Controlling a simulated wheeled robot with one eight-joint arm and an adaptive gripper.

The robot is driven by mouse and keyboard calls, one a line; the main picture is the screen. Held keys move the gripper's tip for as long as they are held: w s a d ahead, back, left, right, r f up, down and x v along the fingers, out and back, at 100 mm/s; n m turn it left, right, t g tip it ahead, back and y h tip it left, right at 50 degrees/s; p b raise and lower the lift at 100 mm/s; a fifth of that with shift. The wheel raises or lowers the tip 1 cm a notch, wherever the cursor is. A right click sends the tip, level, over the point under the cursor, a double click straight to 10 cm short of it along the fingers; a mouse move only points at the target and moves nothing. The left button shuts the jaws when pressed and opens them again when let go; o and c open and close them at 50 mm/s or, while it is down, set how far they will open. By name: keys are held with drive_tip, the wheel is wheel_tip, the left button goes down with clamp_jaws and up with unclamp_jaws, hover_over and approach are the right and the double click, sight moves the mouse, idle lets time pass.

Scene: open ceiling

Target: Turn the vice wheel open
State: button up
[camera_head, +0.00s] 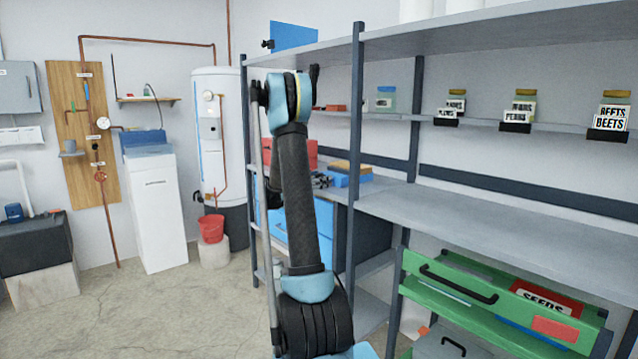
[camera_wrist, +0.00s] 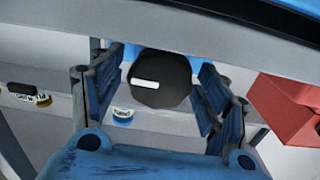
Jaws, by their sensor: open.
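In the wrist view, a round black wheel-like knob (camera_wrist: 177,91) with a white bar on its face sits in front of a blue surface. It may be the vice wheel; no vice body is clearly recognisable. My gripper (camera_wrist: 158,97) is open, with one blue finger left of the knob and one right of it. Gaps show on both sides, but I cannot tell the depth between fingertips and knob. In the head view my arm stands upright in front of the shelving, and the gripper's fingers cannot be made out.
Shelving with a bench top (camera_head: 500,215) fills the right, with labelled jars (camera_head: 522,105) above. A blue panel (camera_head: 295,37) is up at the top. A red box (camera_wrist: 290,105) is right of my fingers in the wrist view. The floor (camera_head: 150,305) at left is clear.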

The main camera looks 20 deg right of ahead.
drive_tip(key=c, duration=1)
drive_tip(key=shift+w+n, duration=0.15)
drive_tip(key=shift+n, duration=1.45)
drive_tip(key=shift+c, duration=0.2)
drive_tip(key=shift+a, duration=0.1)
drive_tip(key=o, duration=1)
drive_tip(key=shift+o, duration=0.2)
drive_tip(key=v, duration=1.2)
